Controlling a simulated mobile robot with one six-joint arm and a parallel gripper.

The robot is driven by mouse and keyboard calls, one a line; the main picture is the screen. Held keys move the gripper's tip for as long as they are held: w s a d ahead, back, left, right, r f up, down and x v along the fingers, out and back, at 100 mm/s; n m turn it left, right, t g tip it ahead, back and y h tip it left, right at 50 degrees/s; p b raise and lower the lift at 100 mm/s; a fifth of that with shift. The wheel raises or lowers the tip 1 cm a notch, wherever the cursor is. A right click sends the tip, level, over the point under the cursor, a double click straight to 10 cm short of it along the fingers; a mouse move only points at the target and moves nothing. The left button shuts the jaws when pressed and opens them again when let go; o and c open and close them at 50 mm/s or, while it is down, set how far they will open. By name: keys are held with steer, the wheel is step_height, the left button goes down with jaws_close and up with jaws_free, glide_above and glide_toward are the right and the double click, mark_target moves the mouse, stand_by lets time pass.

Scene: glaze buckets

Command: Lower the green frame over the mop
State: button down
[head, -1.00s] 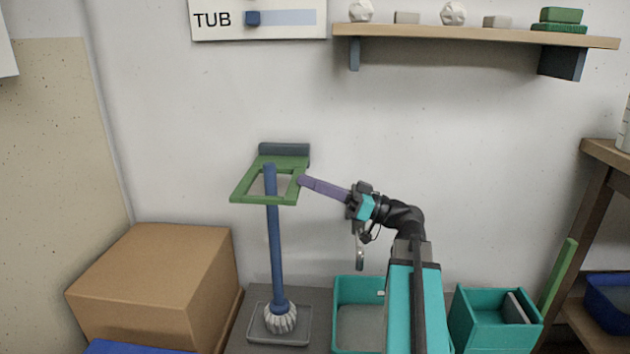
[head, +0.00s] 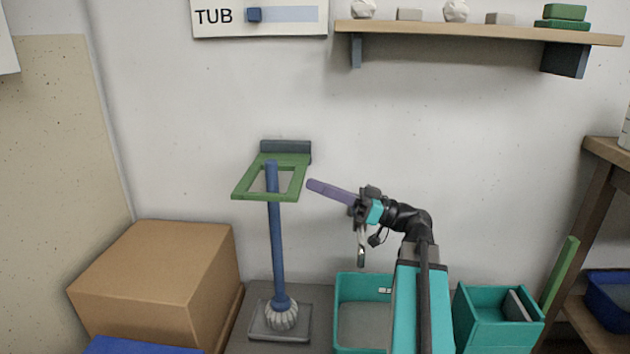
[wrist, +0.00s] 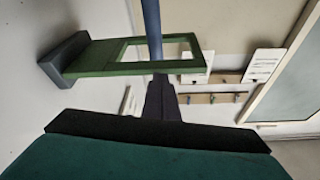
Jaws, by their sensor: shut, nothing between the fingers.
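The green frame (head: 283,196) juts out nearly level from a dark grey block (head: 286,147) on the wall. The mop (head: 276,240) stands upright with a blue handle and a pale head on a grey tray (head: 256,331). Its handle top shows within the frame's opening; I cannot tell whether it passes through it. My gripper (head: 312,184), with purple fingers, is shut and empty, just right of the frame with a small gap. In the wrist view the green frame (wrist: 100,56) and blue handle (wrist: 152,22) show beyond my dark fingers (wrist: 160,95).
A cardboard box (head: 150,275) stands left of the mop. Teal bins (head: 362,282) (head: 488,298) stand at the lower right. A wall shelf (head: 470,34) with small items and a TUB sign (head: 220,28) are above. The wall right of the frame is clear.

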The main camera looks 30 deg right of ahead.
steer(key=p+v, duration=0.3)
steer(key=v, duration=0.9)
steer(key=shift+r, duration=0.3)
steer(key=shift+s, duration=0.2)
